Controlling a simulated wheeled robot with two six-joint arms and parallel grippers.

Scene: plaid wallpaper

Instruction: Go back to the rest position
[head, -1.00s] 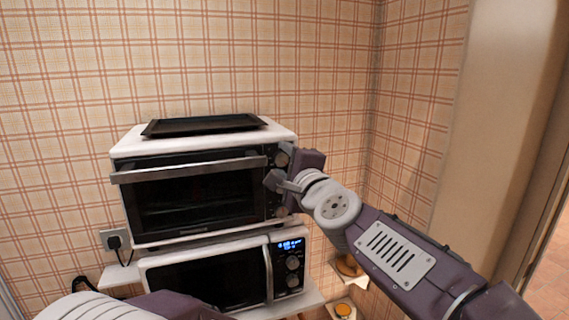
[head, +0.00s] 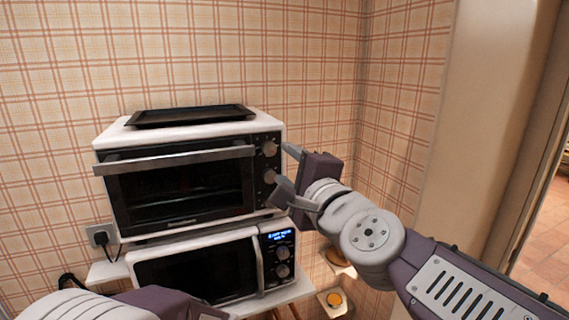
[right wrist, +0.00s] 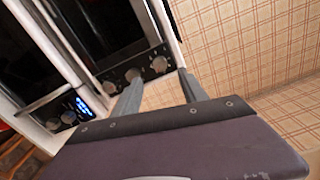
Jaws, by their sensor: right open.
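My right gripper (head: 284,168) is open and empty, just right of the toaster oven's knob panel in the head view. In the right wrist view its two fingers (right wrist: 160,92) stand apart, with the oven knobs (right wrist: 146,70) beyond them. I cannot tell whether a fingertip touches the panel. My left arm (head: 120,303) shows at the bottom left of the head view, but its fingers are not in view. The toaster oven (head: 180,180) has its door shut, with a dark tray (head: 190,116) on top.
A microwave (head: 200,270) with a lit display stands below the oven on a white shelf (head: 105,272). Lower shelves (head: 335,300) hold small items at the right. A wall plug (head: 101,238) is at the left. The wall corner and door frame are on the right.

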